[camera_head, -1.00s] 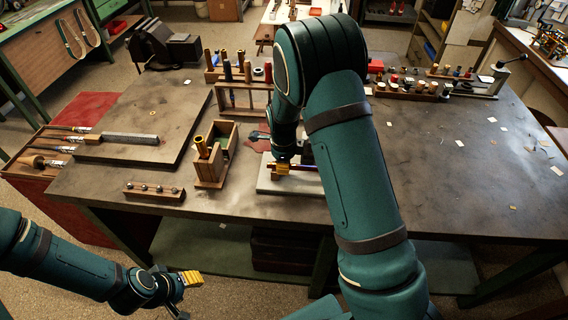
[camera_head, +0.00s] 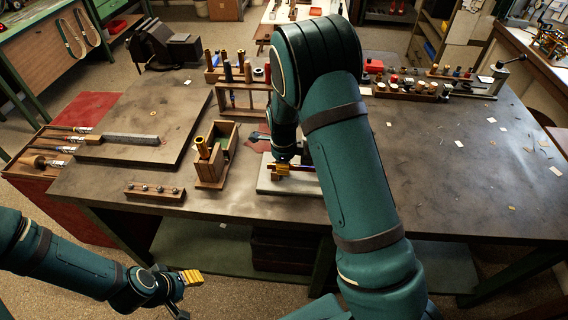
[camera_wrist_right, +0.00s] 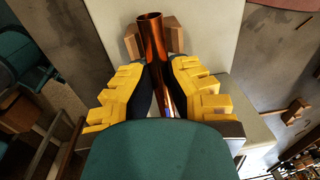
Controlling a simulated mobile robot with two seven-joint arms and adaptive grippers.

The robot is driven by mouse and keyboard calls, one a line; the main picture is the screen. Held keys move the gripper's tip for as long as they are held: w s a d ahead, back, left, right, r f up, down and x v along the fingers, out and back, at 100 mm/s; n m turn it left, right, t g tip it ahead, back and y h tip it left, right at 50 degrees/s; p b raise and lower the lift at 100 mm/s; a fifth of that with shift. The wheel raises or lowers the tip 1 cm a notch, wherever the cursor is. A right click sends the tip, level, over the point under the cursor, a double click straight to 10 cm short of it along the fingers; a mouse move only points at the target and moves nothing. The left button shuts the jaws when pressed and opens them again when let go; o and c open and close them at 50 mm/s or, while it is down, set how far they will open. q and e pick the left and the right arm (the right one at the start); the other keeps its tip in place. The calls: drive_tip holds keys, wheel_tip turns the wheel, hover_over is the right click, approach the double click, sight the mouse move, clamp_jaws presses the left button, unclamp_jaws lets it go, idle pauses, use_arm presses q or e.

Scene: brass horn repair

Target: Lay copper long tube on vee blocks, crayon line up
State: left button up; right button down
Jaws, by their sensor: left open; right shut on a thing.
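The copper long tube (camera_wrist_right: 153,48) is between the yellow fingers of my right gripper (camera_wrist_right: 160,92), which is shut on it. In the wrist view its open end points away from me, at a wooden vee block (camera_wrist_right: 174,36) on a pale slab (camera_wrist_right: 207,28). I cannot tell whether the tube touches the block. In the head view my right gripper (camera_head: 282,169) is low over the slab (camera_head: 285,187), and my right arm hides much of this spot. My left gripper (camera_head: 187,279) is open and empty in front of the table.
A wooden box with a brass piece (camera_head: 212,158) stands left of the slab. A small wooden strip with several balls (camera_head: 154,193) lies near the front edge. A tool rack (camera_head: 240,88) stands behind. The table's right half (camera_head: 445,190) is mostly clear, with small scraps.

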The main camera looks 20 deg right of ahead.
idle(0.3)
drive_tip(key=shift+r+p, duration=0.85)
drive_tip(key=shift+r, duration=0.1)
drive_tip(key=shift+p, duration=0.45)
idle(1.3)
drive_tip(key=shift+f, duration=0.1)
idle(0.3)
drive_tip(key=shift+f+b, duration=0.7)
drive_tip(key=shift+f, duration=0.2)
drive_tip(key=shift+p, duration=0.5)
idle(0.8)
